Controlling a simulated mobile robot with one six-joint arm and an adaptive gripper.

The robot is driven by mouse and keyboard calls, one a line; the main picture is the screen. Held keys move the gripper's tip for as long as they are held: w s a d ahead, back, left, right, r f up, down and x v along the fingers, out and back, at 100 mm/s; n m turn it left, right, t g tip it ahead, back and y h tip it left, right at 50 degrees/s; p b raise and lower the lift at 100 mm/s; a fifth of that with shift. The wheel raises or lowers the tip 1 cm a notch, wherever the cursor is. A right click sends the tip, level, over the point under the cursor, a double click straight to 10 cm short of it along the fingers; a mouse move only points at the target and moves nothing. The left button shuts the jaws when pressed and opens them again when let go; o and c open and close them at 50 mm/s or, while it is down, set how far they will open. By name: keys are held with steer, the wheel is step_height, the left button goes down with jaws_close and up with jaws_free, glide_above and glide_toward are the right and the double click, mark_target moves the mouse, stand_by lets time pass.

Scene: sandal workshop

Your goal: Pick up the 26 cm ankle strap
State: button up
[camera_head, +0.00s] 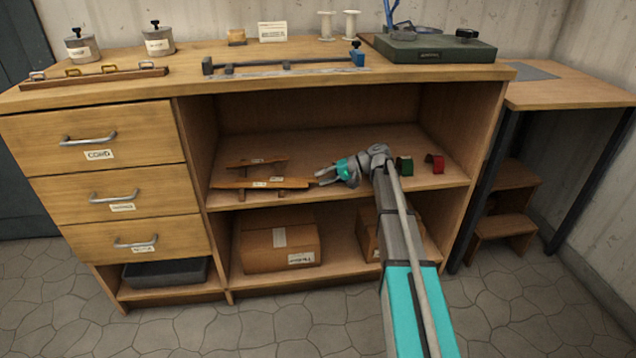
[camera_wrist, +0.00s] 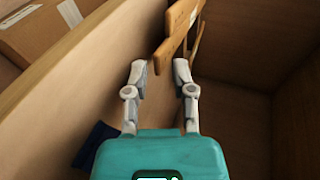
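Two long brown strips with small pale labels lie on the cabinet's middle shelf. The front strip (camera_head: 262,184) is longer and rests across small dark supports; the back strip (camera_head: 255,162) is shorter. I cannot read the labels, so I cannot tell which is the 26 cm ankle strap. My gripper (camera_head: 319,177) reaches in from the right, by the right end of the front strip. In the wrist view my gripper (camera_wrist: 158,68) is open, its two fingers apart. The end of a brown strip (camera_wrist: 169,45) shows just ahead, between the fingertips' lines; contact cannot be told.
A green block (camera_head: 404,165) and a red piece (camera_head: 435,163) stand on the shelf right of my gripper. Cardboard boxes (camera_head: 279,247) sit on the lower shelf. The worktop (camera_head: 200,86) overhangs the shelf, and the shelf's front edge (camera_wrist: 75,50) runs close at left in the wrist view.

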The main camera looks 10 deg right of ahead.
steer(key=shift+w+a+f, duration=0.1)
steer(key=shift+a+f, duration=0.2)
steer(key=shift+a, duration=0.35)
jaws_close()
steer(key=shift+r+p, duration=1.15)
steer(key=shift+r, duration=0.2)
steer(key=f+p+v, duration=0.1)
steer(key=p+v, duration=0.4)
steer(key=v, duration=0.9)
steer(key=shift+d, duration=0.6)
steer(key=shift+r, duration=0.25)
